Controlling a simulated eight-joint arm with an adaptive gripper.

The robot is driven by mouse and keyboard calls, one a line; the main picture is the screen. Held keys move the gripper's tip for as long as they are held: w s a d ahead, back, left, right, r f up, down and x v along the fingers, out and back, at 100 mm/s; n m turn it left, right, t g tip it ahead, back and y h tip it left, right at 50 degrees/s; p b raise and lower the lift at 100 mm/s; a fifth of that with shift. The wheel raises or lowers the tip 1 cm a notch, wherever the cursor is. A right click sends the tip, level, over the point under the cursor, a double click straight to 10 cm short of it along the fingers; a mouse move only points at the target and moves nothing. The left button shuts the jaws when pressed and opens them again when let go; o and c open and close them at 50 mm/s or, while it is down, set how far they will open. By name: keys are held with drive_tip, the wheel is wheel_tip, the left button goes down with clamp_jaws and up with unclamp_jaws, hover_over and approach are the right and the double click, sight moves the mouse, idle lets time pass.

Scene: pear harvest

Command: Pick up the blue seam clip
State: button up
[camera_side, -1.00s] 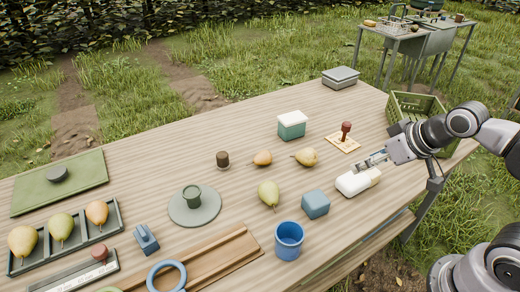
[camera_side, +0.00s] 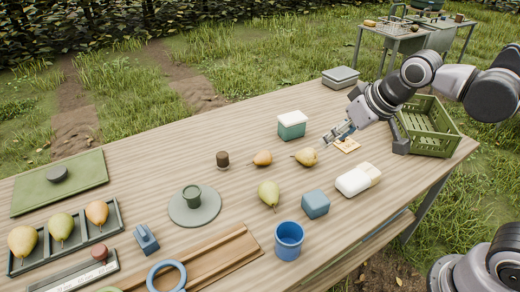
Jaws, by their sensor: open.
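The blue seam clip (camera_side: 146,240), a small blue block-like piece with a raised top, sits on the table at the lower left. It stands between the pear tray and the round grey-green mat. My gripper (camera_side: 331,137) is open and empty, far to the right of the clip.
Near the clip are a dark tray with pears (camera_side: 118,231), a round mat with a green cup (camera_side: 192,197), a blue ring (camera_side: 166,276) and a wooden channel (camera_side: 215,262). Pears (camera_side: 269,193), a blue cube (camera_side: 315,204) and a blue cup (camera_side: 289,240) stand mid-table. A green crate (camera_side: 432,127) is at right.

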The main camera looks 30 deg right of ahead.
drive_tip(key=w+a+r+g, duration=0.1)
drive_tip(key=w+a+r, duration=0.2)
drive_tip(key=w+a, duration=0.6)
drive_tip(key=n+g, duration=0.2)
hover_over(141, 230)
drive_tip(key=s, duration=0.4)
wheel_tip(141, 230, down, 13)
drive_tip(key=x, duration=1.1)
drive_tip(key=shift+w+d, duration=0.15)
drive_tip(key=shift+d, duration=0.15)
drive_tip(key=shift+r, duration=0.1)
clamp_jaws()
